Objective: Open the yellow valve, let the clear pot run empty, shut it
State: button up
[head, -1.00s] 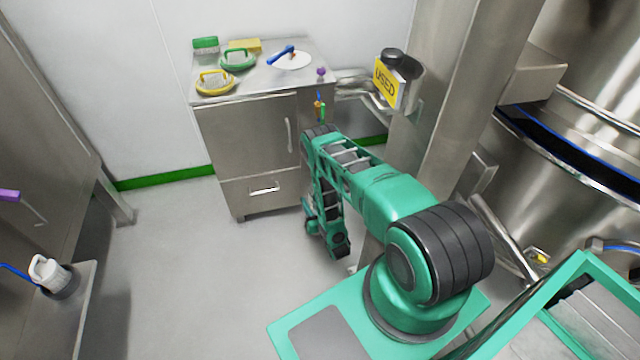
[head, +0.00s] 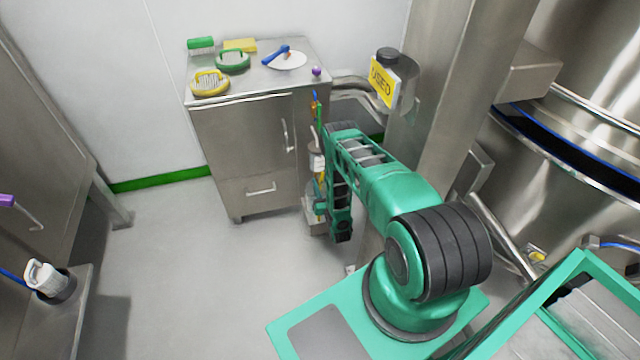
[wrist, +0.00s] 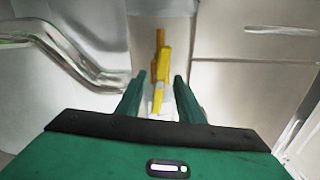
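The yellow valve (wrist: 161,52) shows as an upright yellow handle in the middle of the wrist view, with a pale, see-through part below it. My gripper (wrist: 160,80) is open, its two green fingers on either side of the handle's lower part. Gaps show between the handle and both fingers. In the head view a pale, clear-looking vessel (head: 316,160) stands beside the cabinet, partly behind my arm. I cannot tell its fill level. My fingertips are hidden in the head view.
A steel cabinet (head: 245,145) with scrubbing pads on top stands to the left of my arm. A bent steel pipe (wrist: 70,55) runs at left in the wrist view. The floor (head: 180,270) at left is clear.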

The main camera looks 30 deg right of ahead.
jog(key=shift+w+d, duration=0.15)
jog(key=shift+w, duration=0.5)
grip_shut()
